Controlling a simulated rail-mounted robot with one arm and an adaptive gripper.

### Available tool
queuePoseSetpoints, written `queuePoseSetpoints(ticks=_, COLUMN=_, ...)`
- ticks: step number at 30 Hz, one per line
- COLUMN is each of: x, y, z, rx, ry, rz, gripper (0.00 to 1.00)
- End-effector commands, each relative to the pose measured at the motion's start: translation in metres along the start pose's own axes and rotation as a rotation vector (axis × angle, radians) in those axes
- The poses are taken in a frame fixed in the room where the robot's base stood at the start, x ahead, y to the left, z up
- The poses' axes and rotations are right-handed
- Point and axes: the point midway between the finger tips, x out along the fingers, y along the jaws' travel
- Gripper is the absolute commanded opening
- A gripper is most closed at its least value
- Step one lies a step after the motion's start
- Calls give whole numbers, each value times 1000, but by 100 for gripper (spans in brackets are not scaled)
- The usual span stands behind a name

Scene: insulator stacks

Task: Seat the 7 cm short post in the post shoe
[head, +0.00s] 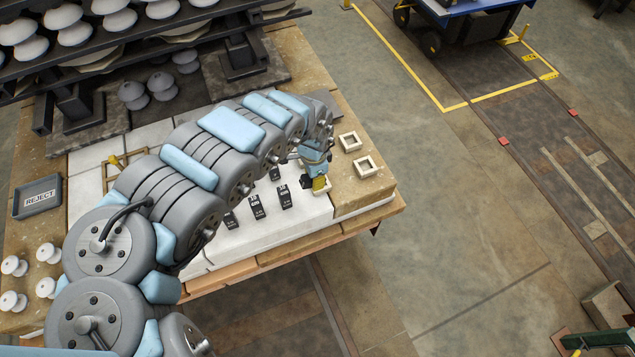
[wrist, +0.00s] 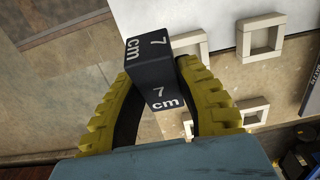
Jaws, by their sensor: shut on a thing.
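In the wrist view my gripper (wrist: 160,92) is shut on a black block-shaped post (wrist: 162,90) marked "7 cm" on two faces. Its yellow ribbed fingers press on the post's two sides. In the head view my gripper (head: 318,186) is over the right part of the white slab, left of two pale square frames (head: 350,141) (head: 366,167). In the wrist view one such frame (wrist: 262,38) is clear, and others are partly hidden by the post and fingers. I cannot tell which frame is the post shoe. The post is apart from the clear frame.
Several black labelled blocks (head: 257,206) stand on the white slab (head: 300,217), left of my gripper. A REJECT tray (head: 39,197) and white insulators (head: 47,252) lie at the left. A dark rack (head: 115,58) stands behind. The table's right edge is near the frames.

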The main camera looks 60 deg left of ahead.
Motion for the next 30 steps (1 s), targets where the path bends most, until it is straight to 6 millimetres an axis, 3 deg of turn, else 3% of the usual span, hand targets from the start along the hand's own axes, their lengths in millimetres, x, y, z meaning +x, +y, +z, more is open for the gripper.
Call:
queuePoseSetpoints(ticks=12, x=37, y=-21, z=-16, rx=1, ry=-2, rz=1, gripper=0)
queuePoseSetpoints(ticks=23, x=44, y=-30, z=-24, rx=3, ry=3, rz=-2, gripper=0)
queuePoseSetpoints(ticks=30, x=64, y=-34, z=-26, rx=0, ry=1, rz=1, gripper=0)
